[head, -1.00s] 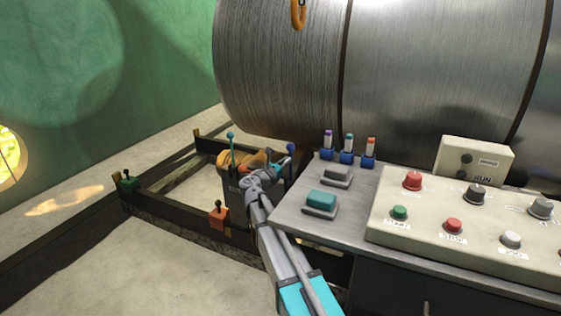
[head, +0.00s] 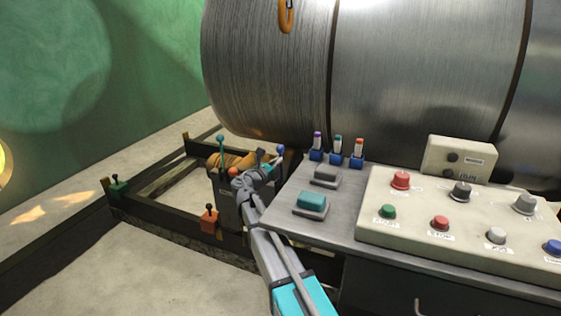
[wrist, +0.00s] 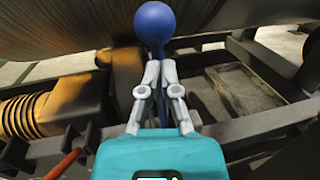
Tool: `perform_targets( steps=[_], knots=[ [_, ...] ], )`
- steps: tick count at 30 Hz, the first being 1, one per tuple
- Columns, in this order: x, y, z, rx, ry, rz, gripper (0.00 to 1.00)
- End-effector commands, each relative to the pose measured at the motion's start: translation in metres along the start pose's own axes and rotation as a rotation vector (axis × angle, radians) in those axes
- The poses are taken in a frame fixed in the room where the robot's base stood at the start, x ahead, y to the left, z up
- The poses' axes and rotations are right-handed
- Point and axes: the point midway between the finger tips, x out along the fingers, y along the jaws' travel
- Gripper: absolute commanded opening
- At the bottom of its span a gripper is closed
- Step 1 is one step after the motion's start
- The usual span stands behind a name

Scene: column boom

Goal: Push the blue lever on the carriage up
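The blue lever has a round blue knob (wrist: 154,22) on a thin shaft, at the top middle of the wrist view. In the head view its knob (head: 281,149) shows just left of the console's far corner. My gripper (wrist: 160,74) has its two grey fingers drawn together at the tips, just below the knob and in line with the shaft. I cannot tell whether the tips touch the shaft. The carriage (head: 226,197) is a dark box around the lever's base, partly hidden by my arm in the head view.
A teal-knobbed lever (head: 220,140) and an orange ribbed hose (wrist: 22,117) are on the left. The console (head: 290,215) with buttons and small switches is close on the right. A large metal drum (head: 270,75) hangs over the back. Dark rails (head: 160,220) run along the floor.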

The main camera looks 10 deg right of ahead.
Motion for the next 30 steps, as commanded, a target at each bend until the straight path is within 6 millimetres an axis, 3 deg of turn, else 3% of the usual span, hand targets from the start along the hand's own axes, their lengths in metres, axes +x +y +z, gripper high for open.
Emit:
perform_targets(
  steps=[18, 30],
  knots=[
    [-0.071, -0.004, 0.007, 0.004, -0.006, 0.002, 0.0],
    [-0.078, -0.003, 0.008, 0.004, -0.005, 0.001, 0.0]
  ],
)
